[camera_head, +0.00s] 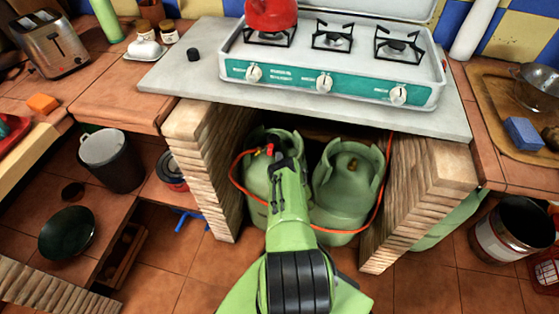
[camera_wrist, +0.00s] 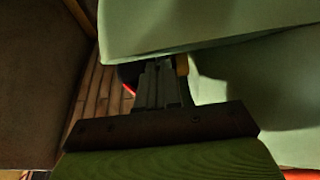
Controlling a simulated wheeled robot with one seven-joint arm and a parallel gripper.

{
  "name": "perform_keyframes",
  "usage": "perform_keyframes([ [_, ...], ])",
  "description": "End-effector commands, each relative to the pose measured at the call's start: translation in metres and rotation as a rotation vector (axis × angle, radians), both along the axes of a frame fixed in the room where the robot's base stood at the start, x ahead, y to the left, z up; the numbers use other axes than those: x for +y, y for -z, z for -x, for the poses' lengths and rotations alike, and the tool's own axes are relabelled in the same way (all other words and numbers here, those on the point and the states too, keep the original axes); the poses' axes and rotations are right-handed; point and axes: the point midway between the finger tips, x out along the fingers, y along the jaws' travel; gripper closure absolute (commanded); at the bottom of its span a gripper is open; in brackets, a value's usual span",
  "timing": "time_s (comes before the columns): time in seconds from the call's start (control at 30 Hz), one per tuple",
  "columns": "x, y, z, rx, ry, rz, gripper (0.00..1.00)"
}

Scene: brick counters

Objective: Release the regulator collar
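Two green gas cylinders stand in the recess under the counter, the left one (camera_head: 258,178) and the right one (camera_head: 345,185). A small red regulator (camera_head: 269,150) shows at the top of the left cylinder. My gripper (camera_head: 283,160) reaches in right beside it and partly hides it. In the wrist view, the fingers (camera_wrist: 159,70) are close together, pointing at a dark and red part (camera_wrist: 128,76) and a brass-coloured part (camera_wrist: 182,65). The collar itself is hidden behind the fingers, and contact cannot be made out. Pale green cylinder walls (camera_wrist: 240,85) crowd the fingers.
An orange hose (camera_head: 378,200) loops around the cylinders and up on the right. A grey counter slab (camera_head: 330,118) with a gas stove (camera_head: 330,75) is above. Open tiled floor (camera_head: 205,270) lies in front.

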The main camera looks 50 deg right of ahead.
Motion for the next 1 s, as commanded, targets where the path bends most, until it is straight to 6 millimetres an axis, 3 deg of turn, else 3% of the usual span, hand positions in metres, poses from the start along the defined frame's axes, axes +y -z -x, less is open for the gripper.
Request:
perform_keyframes([
  [0.4, 0.0, -0.013, 0.0, 0.0, -0.001, 0.0, 1.0],
  [0.7, 0.0, -0.013, 0.0, -0.002, -0.001, 0.001, 1.0],
  [0.9, 0.0, -0.012, 0.0, -0.002, -0.001, 0.001, 0.69],
  [1.0, 0.0, -0.012, 0.0, -0.001, -0.002, 0.0, 0.69],
])
